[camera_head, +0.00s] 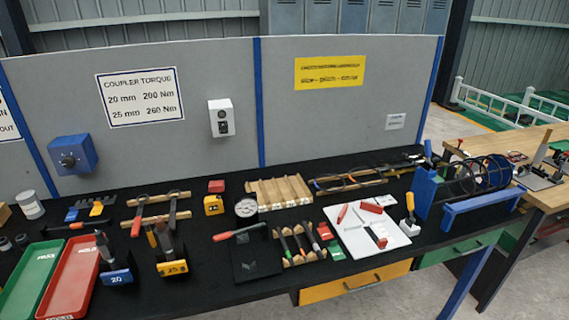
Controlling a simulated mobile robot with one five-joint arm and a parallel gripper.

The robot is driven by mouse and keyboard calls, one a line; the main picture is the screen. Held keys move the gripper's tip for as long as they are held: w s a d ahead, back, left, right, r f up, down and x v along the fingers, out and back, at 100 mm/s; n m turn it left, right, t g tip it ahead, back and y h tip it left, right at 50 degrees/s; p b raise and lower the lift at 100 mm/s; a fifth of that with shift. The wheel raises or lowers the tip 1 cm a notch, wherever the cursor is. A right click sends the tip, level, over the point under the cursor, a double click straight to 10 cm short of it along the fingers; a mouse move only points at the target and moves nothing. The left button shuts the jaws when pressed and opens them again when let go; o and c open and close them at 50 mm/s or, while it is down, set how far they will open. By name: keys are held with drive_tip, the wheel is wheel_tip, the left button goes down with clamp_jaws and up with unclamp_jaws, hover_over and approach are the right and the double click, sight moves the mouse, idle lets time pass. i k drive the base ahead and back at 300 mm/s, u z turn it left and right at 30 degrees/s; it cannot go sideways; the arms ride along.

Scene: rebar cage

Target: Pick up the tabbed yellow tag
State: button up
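I cannot make out a tabbed yellow tag for sure. On the white board (352,238) at the right of the bench lie small red pieces (371,207). Just left of the board are small red (324,231) and green (335,253) flat pieces. A small yellow upright piece (410,202) stands right of the board, over a grey one; its kind is unclear. Other yellow things are a boxy yellow item (213,205) and a yellow block marked 25 (172,268). My gripper is not in view.
The black bench (215,290) is crowded. A green tray and a red tray (75,275) lie at the left, with a dial gauge (246,208) mid-bench. A blue frame with a rebar cage (470,178) stands at the right end. A grey panel (230,75) rises behind.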

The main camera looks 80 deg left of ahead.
sight(97, 210)
drive_tip(key=u, duration=4.05)
drive_tip(key=i, duration=0.15)
drive_tip(key=z, duration=1.45)
drive_tip(key=k, duration=0.2)
drive_tip(key=u, duration=1.7)
drive_tip(key=i, duration=1)
drive_tip(key=u, duration=0.25)
